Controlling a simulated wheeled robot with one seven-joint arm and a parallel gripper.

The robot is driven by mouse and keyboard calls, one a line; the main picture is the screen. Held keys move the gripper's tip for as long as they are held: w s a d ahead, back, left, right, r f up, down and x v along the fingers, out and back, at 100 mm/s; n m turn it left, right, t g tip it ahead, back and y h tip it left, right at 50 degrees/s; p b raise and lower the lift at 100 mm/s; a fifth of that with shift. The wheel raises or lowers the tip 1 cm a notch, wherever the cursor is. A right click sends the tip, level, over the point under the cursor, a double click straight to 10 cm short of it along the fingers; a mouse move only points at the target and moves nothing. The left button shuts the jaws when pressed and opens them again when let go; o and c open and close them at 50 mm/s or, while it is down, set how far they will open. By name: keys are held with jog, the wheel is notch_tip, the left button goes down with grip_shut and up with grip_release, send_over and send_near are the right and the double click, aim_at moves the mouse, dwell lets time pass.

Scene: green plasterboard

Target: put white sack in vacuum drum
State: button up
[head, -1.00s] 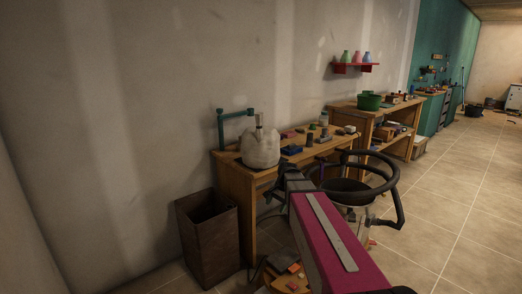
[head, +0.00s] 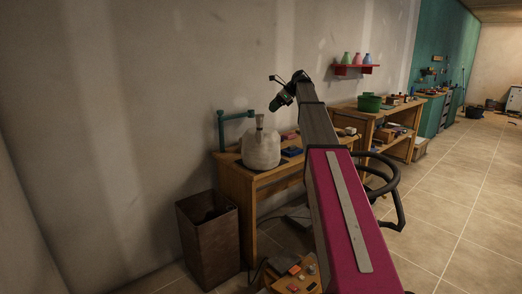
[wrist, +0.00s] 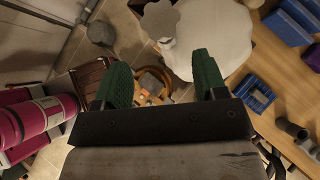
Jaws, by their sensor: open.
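The white sack (head: 261,150), a rounded off-white bag with a tied neck, stands upright on the left end of the wooden workbench. It also shows at the top of the wrist view (wrist: 215,40). My gripper (head: 279,99) is raised above and slightly right of the sack in the head view, clear of it. In the wrist view its two green fingers (wrist: 162,82) are apart with nothing between them.
A brown open bin (head: 207,240) stands left of the bench. A teal bracket (head: 222,128) rises behind the sack. Blue blocks (wrist: 290,22) lie beside the sack. A second bench holds a green tub (head: 369,102). The tiled floor at right is clear.

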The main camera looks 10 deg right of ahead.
jog(key=shift+a+r+x, duration=0.1)
jog(key=shift+x, duration=1.65)
jog(key=shift+a+r+x, duration=0.1)
jog(key=shift+r+x, duration=0.05)
jog(key=shift+x, duration=1.65)
jog(key=shift+a+r+x, duration=0.1)
jog(key=shift+a+x, duration=0.05)
jog(key=shift+x, duration=1.6)
jog(key=shift+w, duration=0.2)
grip_shut()
jog(key=shift+r, duration=0.1)
